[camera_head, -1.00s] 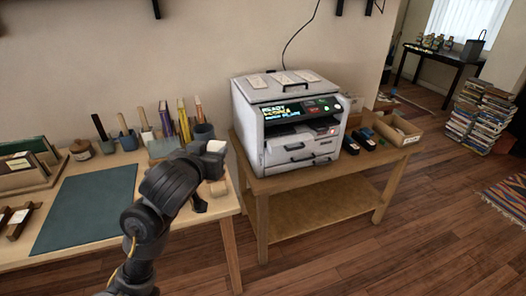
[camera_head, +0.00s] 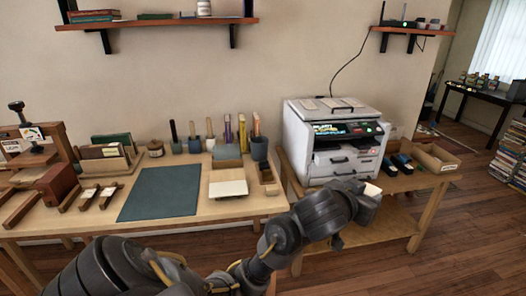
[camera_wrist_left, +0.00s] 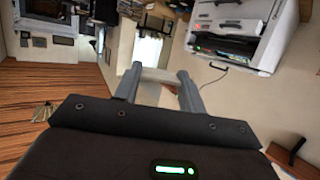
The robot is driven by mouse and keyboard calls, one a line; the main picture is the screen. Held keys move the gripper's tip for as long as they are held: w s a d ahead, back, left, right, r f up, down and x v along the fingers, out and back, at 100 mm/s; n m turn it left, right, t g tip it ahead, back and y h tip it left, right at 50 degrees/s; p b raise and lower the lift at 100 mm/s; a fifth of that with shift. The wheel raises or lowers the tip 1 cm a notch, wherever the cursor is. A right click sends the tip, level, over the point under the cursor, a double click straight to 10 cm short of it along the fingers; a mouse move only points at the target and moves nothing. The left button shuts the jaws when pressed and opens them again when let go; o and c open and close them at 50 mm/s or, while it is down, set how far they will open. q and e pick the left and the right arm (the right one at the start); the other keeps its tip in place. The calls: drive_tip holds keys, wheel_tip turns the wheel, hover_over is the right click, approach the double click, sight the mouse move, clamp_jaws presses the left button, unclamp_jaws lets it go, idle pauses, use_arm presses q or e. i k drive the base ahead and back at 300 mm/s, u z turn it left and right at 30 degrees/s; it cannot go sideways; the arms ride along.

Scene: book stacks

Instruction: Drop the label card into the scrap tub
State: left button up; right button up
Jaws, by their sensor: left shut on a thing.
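My left gripper (camera_head: 366,193) is in front of the printer table, low and right of the workbench. It is shut on a small pale label card (camera_head: 372,190), which sticks up from the fingertips. In the left wrist view the pale card (camera_wrist_left: 158,75) spans the gap between the two fingertips of the left gripper (camera_wrist_left: 160,78). No tub is plainly marked as the scrap tub, and I cannot tell which container it is. My right gripper is not in view.
The printer (camera_head: 332,140) stands on a wooden table (camera_head: 385,232) close behind my left gripper, with an open cardboard box (camera_head: 437,158) at its right. The workbench (camera_head: 95,218) at left holds a dark mat (camera_head: 160,192), pots and racks.

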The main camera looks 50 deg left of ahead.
sight(262, 157)
drive_tip(key=z, duration=0.1)
drive_tip(key=i, duration=1.1)
drive_tip(key=u, duration=1.05)
drive_tip(key=i, duration=1)
drive_tip(key=u, duration=1.1)
